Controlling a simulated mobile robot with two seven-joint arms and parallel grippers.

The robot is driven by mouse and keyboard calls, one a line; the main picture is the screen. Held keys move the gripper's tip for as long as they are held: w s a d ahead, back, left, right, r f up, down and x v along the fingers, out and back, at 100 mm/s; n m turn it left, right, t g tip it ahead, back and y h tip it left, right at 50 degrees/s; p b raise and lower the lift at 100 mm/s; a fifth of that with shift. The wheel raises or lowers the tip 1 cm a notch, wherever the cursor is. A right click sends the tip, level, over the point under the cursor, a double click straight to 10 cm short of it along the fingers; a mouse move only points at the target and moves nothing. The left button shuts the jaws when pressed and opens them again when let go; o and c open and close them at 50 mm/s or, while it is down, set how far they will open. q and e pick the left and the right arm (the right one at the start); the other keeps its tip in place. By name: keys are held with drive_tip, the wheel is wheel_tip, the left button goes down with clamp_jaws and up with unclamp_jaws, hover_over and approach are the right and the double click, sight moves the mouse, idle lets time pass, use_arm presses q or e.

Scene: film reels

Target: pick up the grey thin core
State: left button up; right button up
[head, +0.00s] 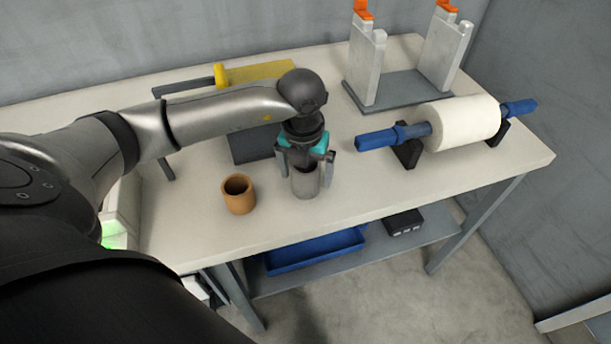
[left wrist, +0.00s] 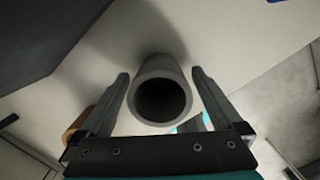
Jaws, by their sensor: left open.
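The grey thin core (head: 306,184) is a short hollow tube standing upright on the white table, near its front edge. My left gripper (head: 307,168) is right above it, pointing down, with a finger on each side of its upper part. In the left wrist view the open end of the core (left wrist: 160,80) lies between the two open fingers of the gripper (left wrist: 161,88), with a visible gap on both sides. My right gripper is not in view.
An orange-brown core (head: 239,196) stands left of the grey one. A white roll (head: 470,122) on a blue shaft rests on black supports to the right. A grey stand (head: 385,88) is behind. The table (head: 400,195) is clear at front right.

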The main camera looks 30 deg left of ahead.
use_arm(q)
drive_tip(key=shift+f, duration=0.1)
drive_tip(key=c, duration=1.3)
